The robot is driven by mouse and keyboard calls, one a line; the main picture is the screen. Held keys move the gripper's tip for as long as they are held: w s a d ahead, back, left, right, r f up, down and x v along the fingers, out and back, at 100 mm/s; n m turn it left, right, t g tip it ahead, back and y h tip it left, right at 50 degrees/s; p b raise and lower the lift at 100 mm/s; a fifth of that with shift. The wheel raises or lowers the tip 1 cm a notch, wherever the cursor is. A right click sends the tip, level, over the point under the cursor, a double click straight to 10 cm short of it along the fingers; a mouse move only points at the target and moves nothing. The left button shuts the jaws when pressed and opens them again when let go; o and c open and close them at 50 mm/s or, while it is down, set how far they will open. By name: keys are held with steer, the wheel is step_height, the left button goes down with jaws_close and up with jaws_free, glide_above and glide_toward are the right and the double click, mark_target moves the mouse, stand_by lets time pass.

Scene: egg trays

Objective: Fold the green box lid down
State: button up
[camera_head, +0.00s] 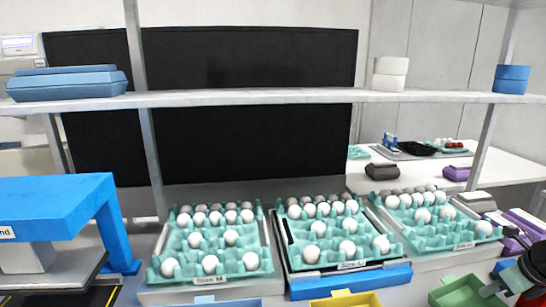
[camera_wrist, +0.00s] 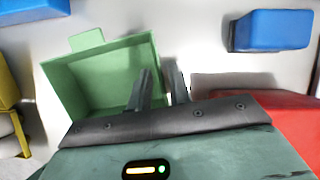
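The green box (camera_head: 470,293) is at the bottom right of the head view, cut off by the lower edge. In the wrist view the green box (camera_wrist: 75,88) is at upper left, with its inside showing and a small tab (camera_wrist: 87,40) on its far edge. I cannot clearly tell lid from body. My gripper (camera_wrist: 160,72) has its two dark fingers apart at the box's right side, one over the inside and one by the outer edge. Nothing is visibly held; contact with the box wall is unclear. My gripper (camera_head: 500,289) also shows at the head view's right edge.
A red box (camera_wrist: 285,115) and a blue box (camera_wrist: 270,30) lie right of the gripper; a yellow box (camera_wrist: 8,85) is at left. Egg trays (camera_head: 345,262) stand behind the boxes in the head view. A shelf (camera_head: 300,97) crosses above.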

steer(key=c, duration=0.3)
